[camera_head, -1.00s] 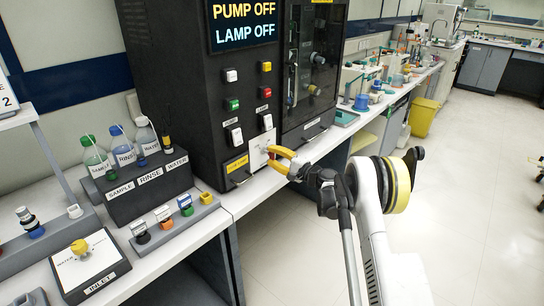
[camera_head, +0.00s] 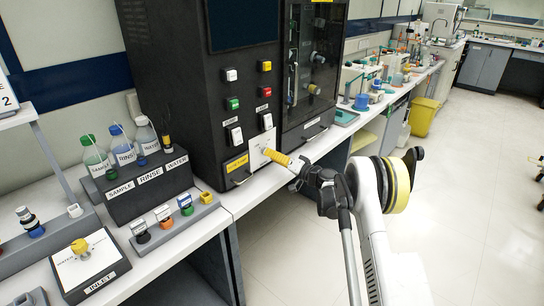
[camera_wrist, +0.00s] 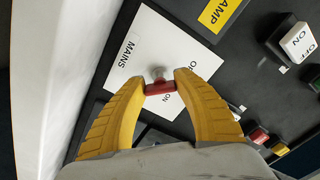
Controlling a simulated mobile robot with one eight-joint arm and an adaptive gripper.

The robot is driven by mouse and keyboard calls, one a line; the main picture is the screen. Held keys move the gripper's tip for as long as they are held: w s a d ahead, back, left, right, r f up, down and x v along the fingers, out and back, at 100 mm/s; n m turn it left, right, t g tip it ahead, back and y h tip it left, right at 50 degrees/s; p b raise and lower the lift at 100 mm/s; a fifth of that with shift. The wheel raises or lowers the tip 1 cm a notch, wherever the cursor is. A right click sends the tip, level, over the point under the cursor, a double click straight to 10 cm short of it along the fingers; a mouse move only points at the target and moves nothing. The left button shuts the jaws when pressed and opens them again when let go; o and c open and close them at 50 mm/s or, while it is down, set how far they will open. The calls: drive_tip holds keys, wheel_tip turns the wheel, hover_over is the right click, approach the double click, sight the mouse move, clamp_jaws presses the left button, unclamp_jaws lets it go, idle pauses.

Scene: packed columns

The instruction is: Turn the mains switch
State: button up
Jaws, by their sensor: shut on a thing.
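The mains switch (camera_wrist: 160,86) has a red handle on a grey hub. It sits on a white plate (camera_wrist: 133,52) lettered MAINS, ON and OFF. In the head view the plate (camera_head: 258,158) is low on the front of the black cabinet, and the switch is mostly hidden by my gripper (camera_head: 266,153). In the wrist view my gripper (camera_wrist: 160,84) has its two yellow fingers shut on the red handle, one fingertip at each end. The display (camera_head: 243,24) at the top of the cabinet is dark.
Rocker switches (camera_head: 236,134) and coloured buttons (camera_head: 232,103) sit above the plate. A bottle rack (camera_head: 148,190) and the INLET box (camera_head: 90,264) stand on the bench at left.

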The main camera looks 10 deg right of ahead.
drive_tip(key=shift+n, duration=0.3)
idle(0.4)
drive_tip(key=o, duration=1.2)
drive_tip(key=shift+c, duration=0.2)
drive_tip(key=v, duration=1.2)
